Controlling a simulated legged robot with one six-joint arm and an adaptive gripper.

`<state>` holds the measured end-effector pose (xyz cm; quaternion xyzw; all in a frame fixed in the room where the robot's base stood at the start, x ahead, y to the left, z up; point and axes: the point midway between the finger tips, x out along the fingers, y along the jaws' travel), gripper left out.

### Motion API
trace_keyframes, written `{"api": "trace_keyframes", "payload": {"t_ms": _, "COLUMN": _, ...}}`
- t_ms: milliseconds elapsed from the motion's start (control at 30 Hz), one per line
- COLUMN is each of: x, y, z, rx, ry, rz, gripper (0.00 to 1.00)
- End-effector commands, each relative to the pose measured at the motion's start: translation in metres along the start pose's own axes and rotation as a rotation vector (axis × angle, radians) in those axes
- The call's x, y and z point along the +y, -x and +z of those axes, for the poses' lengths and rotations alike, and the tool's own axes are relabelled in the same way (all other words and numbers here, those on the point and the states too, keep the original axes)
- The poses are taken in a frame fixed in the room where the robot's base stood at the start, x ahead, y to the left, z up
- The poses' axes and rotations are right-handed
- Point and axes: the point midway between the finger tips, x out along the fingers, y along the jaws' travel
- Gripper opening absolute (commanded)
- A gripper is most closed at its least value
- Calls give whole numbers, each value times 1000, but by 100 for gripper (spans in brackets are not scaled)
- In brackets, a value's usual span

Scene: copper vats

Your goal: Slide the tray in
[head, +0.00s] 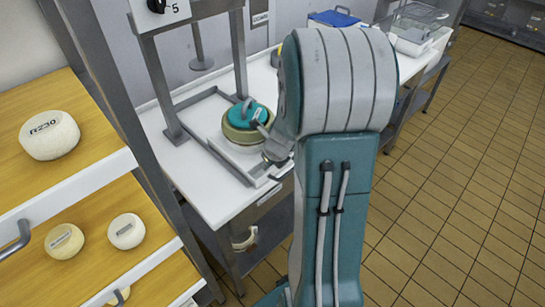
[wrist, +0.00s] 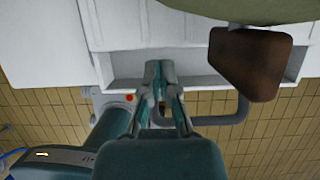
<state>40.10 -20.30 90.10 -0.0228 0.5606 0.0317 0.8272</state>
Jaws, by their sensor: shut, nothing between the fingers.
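The white tray (head: 224,147) lies on the white table under the metal press frame. A round mould with a teal lid (head: 262,115) sits on it. The tray's grey handle (head: 284,171) sticks out at the front edge. In the wrist view the tray (wrist: 190,35) fills the top, and its handle (wrist: 243,108) loops out below the tray's front. My gripper (wrist: 158,67) is shut and empty, its fingertips at the tray's front wall, inside the handle loop as seen from above. Contact cannot be told. In the head view my arm partly hides the gripper (head: 277,158).
The metal press frame (head: 158,88) stands around the tray. A brown block (wrist: 255,62) hangs close on the right in the wrist view. A wooden shelf (head: 95,80) with several cheeses is at left. Tiled floor (head: 460,180) is open at right.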

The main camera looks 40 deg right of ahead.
Motion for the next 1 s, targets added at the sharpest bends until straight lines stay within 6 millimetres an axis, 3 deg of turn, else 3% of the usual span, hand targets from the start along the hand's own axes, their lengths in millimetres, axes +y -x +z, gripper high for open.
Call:
{"api": "trace_keyframes", "payload": {"t_ms": 200, "x": -3, "y": -15, "z": 0, "rx": 0, "ry": -1, "rz": 1, "gripper": 0}}
{"api": "trace_keyframes", "payload": {"t_ms": 667, "x": -1, "y": -17, "z": 4, "rx": 0, "ry": 3, "rz": 0, "gripper": 0}}
{"api": "trace_keyframes", "payload": {"t_ms": 833, "x": -1, "y": -25, "z": 20, "rx": 0, "ry": 4, "rz": 1, "gripper": 0}}
{"api": "trace_keyframes", "payload": {"t_ms": 1000, "x": -1, "y": -38, "z": 54, "rx": 0, "ry": 6, "rz": 2, "gripper": 0}}
